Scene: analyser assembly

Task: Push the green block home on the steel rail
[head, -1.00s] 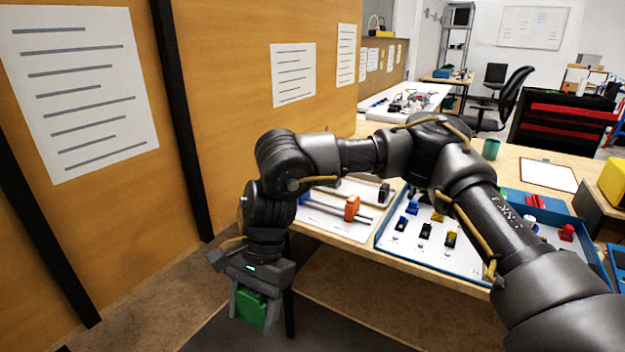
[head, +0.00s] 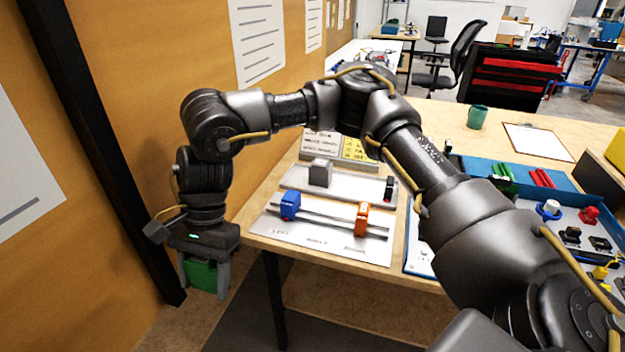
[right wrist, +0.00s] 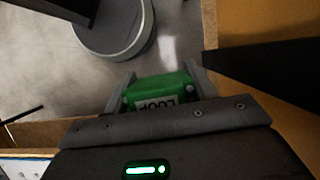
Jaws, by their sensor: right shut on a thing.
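The green block (head: 203,276) is held between the fingers of my right gripper (head: 206,284), low at the left, beyond the left edge of the table. In the right wrist view the block (right wrist: 160,92) sits between both fingers, with a label that seems to read "LOOP". The steel rail (head: 327,222) lies on a pale plate on the table, to the right of the gripper and apart from it. A blue block (head: 290,205) sits on the rail's left part and an orange block (head: 362,219) on its right part. My left gripper is not in view.
A second plate with a grey block (head: 320,173) lies behind the rail. Blue trays with coloured parts (head: 590,216) stand at right. A wooden wall panel (head: 150,110) with a black post (head: 95,140) is close on the left. A green cup (head: 477,117) stands farther back.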

